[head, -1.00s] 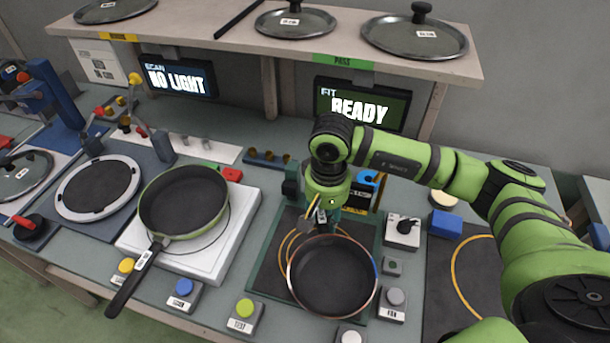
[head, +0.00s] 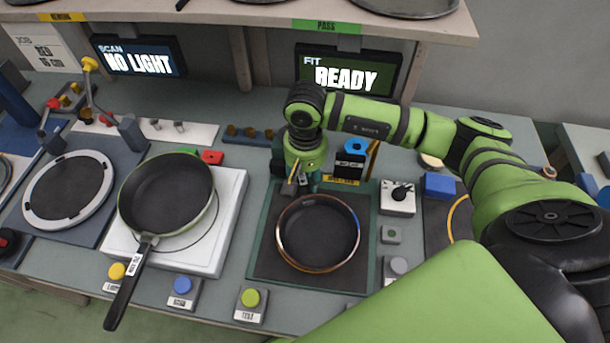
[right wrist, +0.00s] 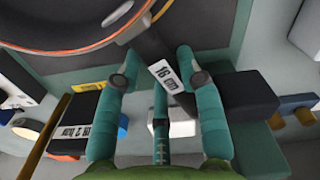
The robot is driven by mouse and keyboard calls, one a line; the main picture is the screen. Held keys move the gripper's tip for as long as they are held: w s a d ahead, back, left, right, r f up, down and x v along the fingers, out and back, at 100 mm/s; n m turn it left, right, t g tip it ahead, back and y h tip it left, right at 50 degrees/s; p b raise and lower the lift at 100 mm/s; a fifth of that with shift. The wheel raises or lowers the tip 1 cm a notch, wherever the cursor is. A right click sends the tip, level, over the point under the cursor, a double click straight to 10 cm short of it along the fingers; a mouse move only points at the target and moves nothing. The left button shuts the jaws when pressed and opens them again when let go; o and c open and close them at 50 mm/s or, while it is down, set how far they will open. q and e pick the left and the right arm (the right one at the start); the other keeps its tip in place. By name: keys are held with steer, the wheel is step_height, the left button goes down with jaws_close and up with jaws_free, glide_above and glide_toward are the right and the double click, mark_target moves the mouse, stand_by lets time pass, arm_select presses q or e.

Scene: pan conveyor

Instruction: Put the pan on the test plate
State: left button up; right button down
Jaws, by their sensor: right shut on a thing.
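A dark round pan (head: 318,232) with a copper-coloured rim is over the dark square plate (head: 262,262), the likely test plate, in front of the FIT display. It looks level and roughly centred there, covering the plate's rings; I cannot tell whether it touches. My right gripper (head: 302,182) is at the pan's far side, shut on its handle. In the right wrist view, the teal fingers (right wrist: 157,78) are either side of the handle with its "16 cm" tag (right wrist: 166,76), and the pan's rim (right wrist: 100,40) shows at upper left. My left gripper is not in view.
A green-rimmed pan (head: 165,195) sits on a white square plate (head: 228,215) to the left. A green button (head: 250,298) and a grey button (head: 397,267) flank the dark plate's front. A black-knobbed box (head: 398,198) stands to its right. A lid shelf (head: 240,15) hangs behind.

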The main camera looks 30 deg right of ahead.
steer(key=shift+s+f, duration=0.1)
steer(key=shift+f, duration=0.05)
steer(key=c, duration=0.8)
jaws_free()
steer(key=shift+d, duration=0.1)
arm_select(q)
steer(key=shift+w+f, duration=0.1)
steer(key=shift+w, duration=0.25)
arm_select(e)
steer(key=shift+r, duration=0.7)
arm_select(q)
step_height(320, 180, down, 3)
steer(key=b, duration=0.3)
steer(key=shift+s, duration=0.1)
arm_select(e)
step_height(320, 180, up, 11)
